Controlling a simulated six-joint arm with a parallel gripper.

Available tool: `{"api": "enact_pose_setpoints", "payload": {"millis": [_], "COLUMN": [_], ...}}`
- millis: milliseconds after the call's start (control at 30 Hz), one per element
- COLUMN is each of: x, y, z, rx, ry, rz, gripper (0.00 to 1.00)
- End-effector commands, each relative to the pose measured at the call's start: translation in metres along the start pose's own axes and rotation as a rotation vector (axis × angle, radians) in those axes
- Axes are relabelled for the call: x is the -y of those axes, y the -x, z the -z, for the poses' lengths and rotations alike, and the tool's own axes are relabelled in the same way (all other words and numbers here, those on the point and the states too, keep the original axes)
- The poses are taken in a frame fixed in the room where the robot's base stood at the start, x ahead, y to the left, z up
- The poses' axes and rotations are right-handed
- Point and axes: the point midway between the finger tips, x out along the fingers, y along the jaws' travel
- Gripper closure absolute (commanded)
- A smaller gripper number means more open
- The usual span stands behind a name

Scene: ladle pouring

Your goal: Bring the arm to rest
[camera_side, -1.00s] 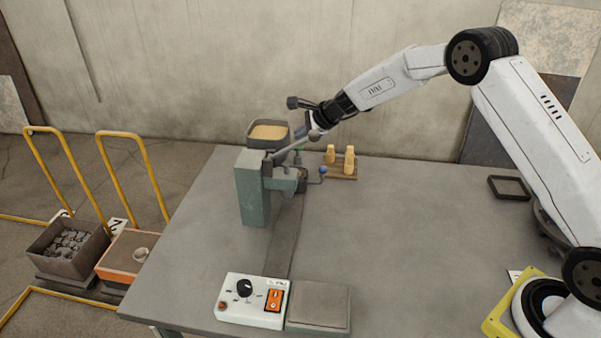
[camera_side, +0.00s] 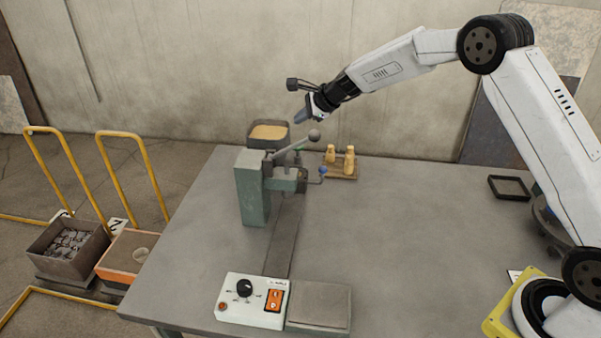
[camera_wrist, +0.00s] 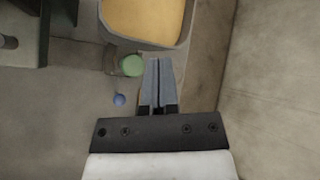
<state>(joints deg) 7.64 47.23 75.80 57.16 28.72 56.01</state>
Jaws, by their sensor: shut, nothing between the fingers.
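My gripper (camera_side: 302,117) is in the air above the back of the bench, above and a little right of the green machine (camera_side: 253,192). It is shut with nothing held. In the wrist view the two grey fingers (camera_wrist: 161,64) lie side by side. The machine's lever (camera_side: 293,146) slants up to the right and ends in a grey ball below my gripper. My gripper is apart from the lever. The ladle cannot be made out in either view.
A pan of tan material (camera_side: 268,133) stands behind the machine. Tan wooden pieces (camera_side: 349,160) stand on a small tray to its right. A control box (camera_side: 252,301) and a flat grey plate (camera_side: 319,305) are at the front. An empty black tray (camera_side: 510,188) is at right. The middle-right bench is clear.

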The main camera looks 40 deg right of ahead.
Motion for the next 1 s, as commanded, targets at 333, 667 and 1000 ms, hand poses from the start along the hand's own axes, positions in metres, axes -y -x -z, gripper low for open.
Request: {"api": "enact_pose_setpoints", "payload": {"millis": [333, 667, 1000], "x": [0.0, -0.019, -0.088], "y": [0.0, 0.013, 0.06], "z": [0.0, -0.001, 0.002], "rx": [0.0, -0.035, -0.117], "ry": [0.001, 0.124, 0.558], "rz": [0.0, -0.041, -0.195], "gripper": [1.0, 1.0, 1.0]}}
